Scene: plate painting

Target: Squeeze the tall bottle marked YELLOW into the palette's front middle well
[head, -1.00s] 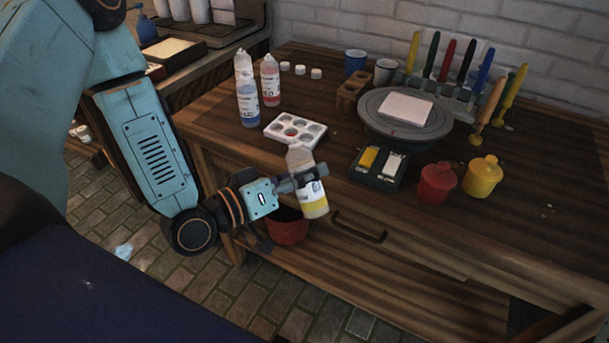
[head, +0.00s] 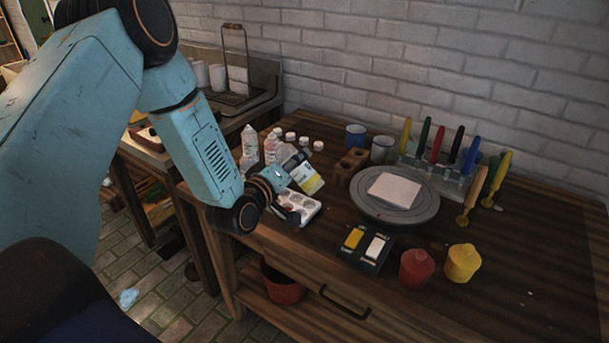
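My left gripper (head: 294,166) is shut on a clear bottle with a white label and yellow paint (head: 310,180). The bottle is tilted, its paint-filled end toward the lower right and its clear end toward the upper left. It is held above the back of the white palette (head: 312,211). The wrist and gripper hide the palette's left part. Several round wells show, but I cannot tell the front middle well clearly. The nozzle is hard to make out against the bottles behind. My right gripper is not in view.
Two clear bottles (head: 249,141) stand just behind the gripper, with small white caps beyond. A turntable (head: 425,207) with a white tile is to the right. A black tray of yellow and white blocks (head: 366,263), a red pot (head: 417,268) and a yellow pot (head: 462,262) stand in front.

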